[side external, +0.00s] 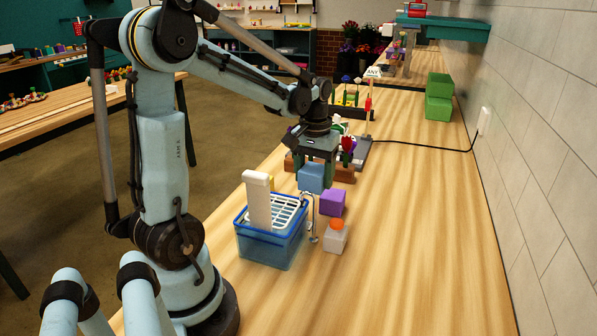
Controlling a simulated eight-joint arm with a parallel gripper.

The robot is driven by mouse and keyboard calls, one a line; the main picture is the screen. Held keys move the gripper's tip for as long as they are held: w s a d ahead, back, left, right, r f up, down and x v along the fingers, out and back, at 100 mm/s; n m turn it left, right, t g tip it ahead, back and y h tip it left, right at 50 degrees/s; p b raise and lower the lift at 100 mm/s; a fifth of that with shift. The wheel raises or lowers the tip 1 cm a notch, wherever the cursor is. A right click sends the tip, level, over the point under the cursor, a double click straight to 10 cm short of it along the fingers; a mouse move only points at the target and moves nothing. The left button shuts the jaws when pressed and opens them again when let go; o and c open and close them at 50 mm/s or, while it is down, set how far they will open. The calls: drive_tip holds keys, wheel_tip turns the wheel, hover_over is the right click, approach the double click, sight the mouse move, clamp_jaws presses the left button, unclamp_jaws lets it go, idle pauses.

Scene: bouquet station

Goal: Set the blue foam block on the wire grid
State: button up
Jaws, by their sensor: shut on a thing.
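My gripper (315,170) is shut on the blue foam block (310,179), with its fingers pointing down. In this view the block shows just above the far right corner of the wire grid (288,211). I cannot tell its exact height or whether it is over the grid. The white grid lies across the top of a blue see-through bin (268,252). A tall white block (257,203) stands upright at the left part of the grid and hides some of it.
A purple block (333,202) and a pale block (336,242) with an orange ball (337,225) stand right of the bin. A thin metal hook (314,232) is at the bin's right side. Green boxes (438,107) stand farther back. The table's right side is clear.

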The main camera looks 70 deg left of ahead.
sight(321, 173)
drive_tip(key=shift+w+d+r, duration=0.15)
drive_tip(key=shift+d+r, duration=0.4)
drive_tip(key=shift+d, duration=0.3)
drive_tip(key=r, duration=0.9)
drive_tip(key=shift+d, duration=0.3)
drive_tip(key=shift+n, duration=0.5)
drive_tip(key=s+f, duration=0.1)
drive_tip(key=s, duration=0.3)
drive_tip(key=s+d+f, duration=0.1)
drive_tip(key=s, duration=0.3)
drive_tip(key=s+f, duration=0.1)
drive_tip(key=s, duration=0.2)
drive_tip(key=shift+s+d+f, duration=0.4)
drive_tip(key=shift+f, duration=2.65)
drive_tip(key=shift+f, duration=0.1)
drive_tip(key=o, duration=1.2)
